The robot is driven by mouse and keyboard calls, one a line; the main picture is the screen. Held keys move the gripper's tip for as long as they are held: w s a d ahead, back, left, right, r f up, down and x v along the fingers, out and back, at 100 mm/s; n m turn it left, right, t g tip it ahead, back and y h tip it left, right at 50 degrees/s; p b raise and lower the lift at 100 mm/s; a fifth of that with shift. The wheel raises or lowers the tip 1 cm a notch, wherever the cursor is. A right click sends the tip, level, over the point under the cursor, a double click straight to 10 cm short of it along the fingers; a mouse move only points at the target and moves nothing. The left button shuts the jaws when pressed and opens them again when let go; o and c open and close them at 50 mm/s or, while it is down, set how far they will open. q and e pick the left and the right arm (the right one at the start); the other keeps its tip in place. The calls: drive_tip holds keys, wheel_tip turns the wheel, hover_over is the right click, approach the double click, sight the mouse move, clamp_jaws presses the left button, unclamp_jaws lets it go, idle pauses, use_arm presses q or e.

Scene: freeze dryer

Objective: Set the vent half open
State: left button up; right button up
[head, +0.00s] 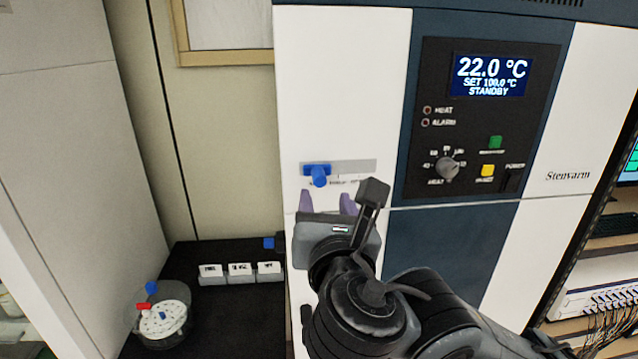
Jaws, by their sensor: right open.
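The vent slider is a blue knob (318,175) on a short grey track (352,167) on the white front of the freeze dryer (340,80). The knob sits at the left end of the track, and small lettering below the track is too small to read fully. My right gripper (327,202) is open and empty, its two purple fingers pointing up just below the knob in the picture. I cannot tell its distance from the panel. My left gripper is not in view.
A control panel (440,110) with display, dial and green and yellow buttons lies right of the slider. Below left, a dark bench (215,320) holds white labelled blocks (240,272) and a round clear container (165,318) with a white perforated disc.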

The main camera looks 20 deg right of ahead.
sight(320, 182)
drive_tip(key=x, duration=0.9)
drive_tip(key=shift+s, duration=0.1)
clamp_jaws()
